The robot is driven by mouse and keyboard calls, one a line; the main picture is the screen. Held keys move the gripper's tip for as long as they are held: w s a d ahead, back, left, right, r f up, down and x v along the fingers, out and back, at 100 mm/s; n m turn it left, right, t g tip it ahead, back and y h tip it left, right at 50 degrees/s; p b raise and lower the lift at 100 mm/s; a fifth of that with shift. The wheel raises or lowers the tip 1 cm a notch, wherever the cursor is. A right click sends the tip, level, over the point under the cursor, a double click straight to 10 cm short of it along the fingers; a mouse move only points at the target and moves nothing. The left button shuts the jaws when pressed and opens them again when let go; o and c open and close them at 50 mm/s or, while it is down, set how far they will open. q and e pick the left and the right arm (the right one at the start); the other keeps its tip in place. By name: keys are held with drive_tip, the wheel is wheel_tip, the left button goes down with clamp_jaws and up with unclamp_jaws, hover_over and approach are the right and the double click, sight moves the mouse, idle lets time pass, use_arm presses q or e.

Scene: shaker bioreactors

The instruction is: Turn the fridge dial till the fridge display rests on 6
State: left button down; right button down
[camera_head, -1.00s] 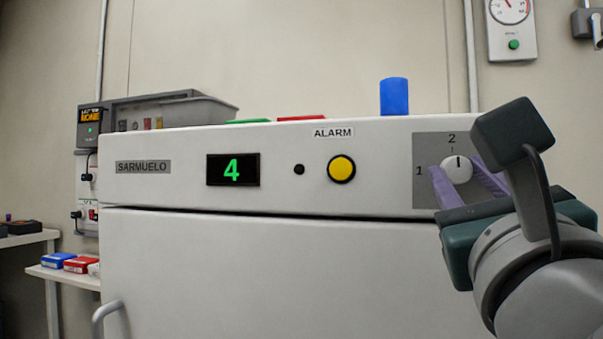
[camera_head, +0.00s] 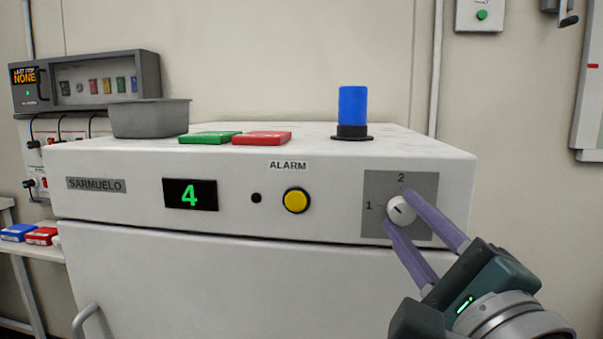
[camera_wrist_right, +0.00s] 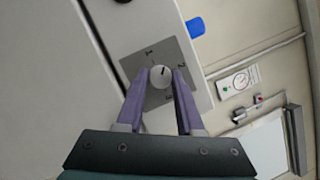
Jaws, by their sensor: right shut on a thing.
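The fridge dial (camera_head: 401,209) is a round white knob on a grey plate (camera_head: 428,182) marked 1 and 2 at the fridge's upper right. Its dark mark is slanted, seemingly between 1 and 2. My right gripper (camera_head: 400,212) is shut on the dial, one purple finger on each side. The right wrist view also shows the dial (camera_wrist_right: 160,76) between the fingers (camera_wrist_right: 159,86), with a 3 partly visible on the plate. The fridge display (camera_head: 190,194) reads a green 4. My left gripper is not in view.
A yellow alarm button (camera_head: 296,200) sits between display and dial. On the fridge top are a blue lamp (camera_head: 353,108), a red box (camera_head: 262,138), a green box (camera_head: 210,138) and a grey bin (camera_head: 150,118). The fridge front below is clear.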

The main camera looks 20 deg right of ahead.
drive_tip(key=n+p, duration=0.3)
drive_tip(key=p, duration=0.1)
drive_tip(key=r+n+g+y+p, duration=0.1)
drive_tip(key=n+p, duration=0.2)
drive_tip(key=p, duration=0.2)
drive_tip(key=shift+g, duration=0.3)
drive_tip(key=shift+f+n+g+y+p, duration=0.2)
drive_tip(key=shift+n+g+y+p, duration=0.15)
drive_tip(key=shift+n+p, duration=0.8)
drive_tip(key=c, duration=0.5)
unclamp_jaws()
drive_tip(key=shift+c, duration=0.2)
